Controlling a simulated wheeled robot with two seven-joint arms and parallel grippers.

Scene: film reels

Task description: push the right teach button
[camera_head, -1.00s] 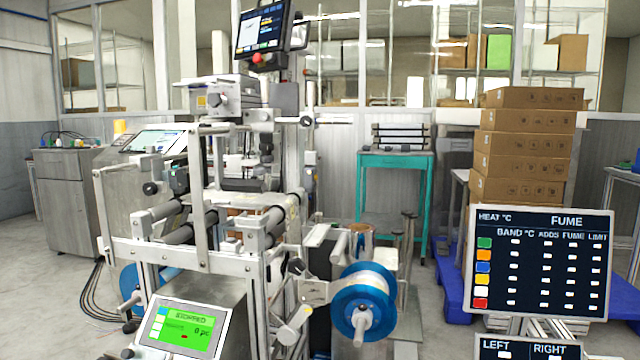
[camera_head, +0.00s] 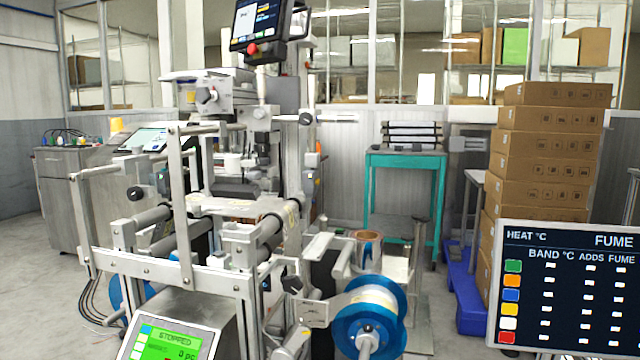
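No teach button can be made out for certain in this view. The machine (camera_head: 190,275) with rollers and a metal frame stands at the centre left. A film reel with blue flanges (camera_head: 368,312) sits at the lower front of the machine. Neither of my grippers is in view.
A dark board headed "HEAT °C" and "FUME" (camera_head: 575,290) fills the lower right, cut by the edge. Stacked cartons (camera_head: 548,150) stand on a blue pallet (camera_head: 470,300). A teal table (camera_head: 405,160) stands behind. Grey floor is open at the left.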

